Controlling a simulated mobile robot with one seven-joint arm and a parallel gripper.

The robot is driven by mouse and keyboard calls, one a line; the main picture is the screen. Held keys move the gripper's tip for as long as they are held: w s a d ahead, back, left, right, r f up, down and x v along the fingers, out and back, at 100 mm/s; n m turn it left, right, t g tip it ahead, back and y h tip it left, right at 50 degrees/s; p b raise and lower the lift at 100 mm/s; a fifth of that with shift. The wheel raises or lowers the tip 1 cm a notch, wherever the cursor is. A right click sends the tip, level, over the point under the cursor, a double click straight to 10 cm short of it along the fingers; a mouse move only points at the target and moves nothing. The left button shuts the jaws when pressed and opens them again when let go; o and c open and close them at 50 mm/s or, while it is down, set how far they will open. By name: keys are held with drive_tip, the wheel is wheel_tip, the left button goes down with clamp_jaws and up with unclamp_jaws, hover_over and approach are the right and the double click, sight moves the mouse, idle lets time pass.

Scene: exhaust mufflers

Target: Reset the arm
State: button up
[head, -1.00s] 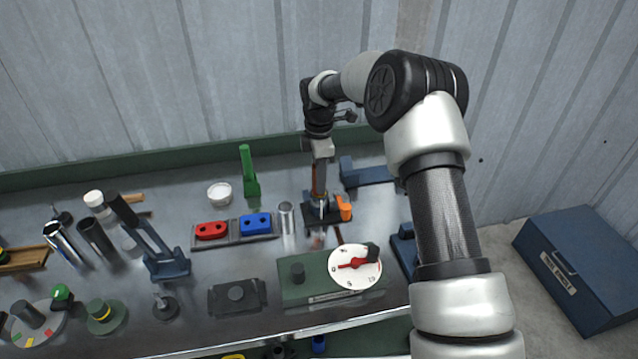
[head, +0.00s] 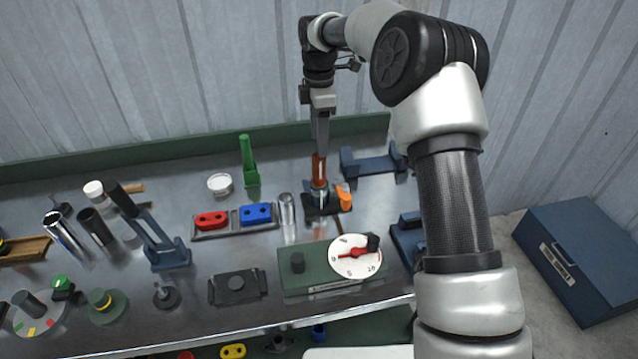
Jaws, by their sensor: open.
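My arm reaches in from the right over the metal workbench (head: 205,285). My gripper (head: 320,150) points down near the back of the bench. It is just above an upright orange-brown and silver cylinder (head: 319,170) that stands in a dark fixture with an orange lever (head: 344,197). The gripper is open. Whether the fingertips touch the top of the cylinder cannot be told from this view.
A green upright handle (head: 247,160), a white bowl (head: 220,184) and a tray with red (head: 211,220) and blue (head: 256,213) blocks stand to the left. A dial box (head: 297,276) is in front. A blue toolbox (head: 580,255) is at right.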

drive_tip(key=s+d+r+m+t, duration=0.1)
drive_tip(key=s+d+r+m, duration=0.15)
drive_tip(key=s+r, duration=0.45)
drive_tip(key=s+d+r+m+t, duration=0.1)
drive_tip(key=s+r+m, duration=0.15)
drive_tip(key=r, duration=0.75)
drive_tip(key=s+d+r+m+t, duration=0.1)
drive_tip(key=s+d+r+m, duration=0.15)
drive_tip(key=s, duration=0.25)
drive_tip(key=s+d+r+m, duration=0.1)
drive_tip(key=s+d+m, duration=0.15)
drive_tip(key=s, duration=0.25)
drive_tip(key=s+d+f+m+t, duration=0.1)
drive_tip(key=s+d+f+m, duration=0.1)
drive_tip(key=s+m, duration=0.3)
drive_tip(key=s+d+f+m+t, duration=0.1)
drive_tip(key=s+m, duration=0.4)
drive_tip(key=s, duration=0.7)
wheel_tip(320, 180, down, 2)
drive_tip(key=shift+d+f+t+p, duration=0.2)
drive_tip(key=shift+d+t+p, duration=0.15)
drive_tip(key=shift+d, duration=0.35)
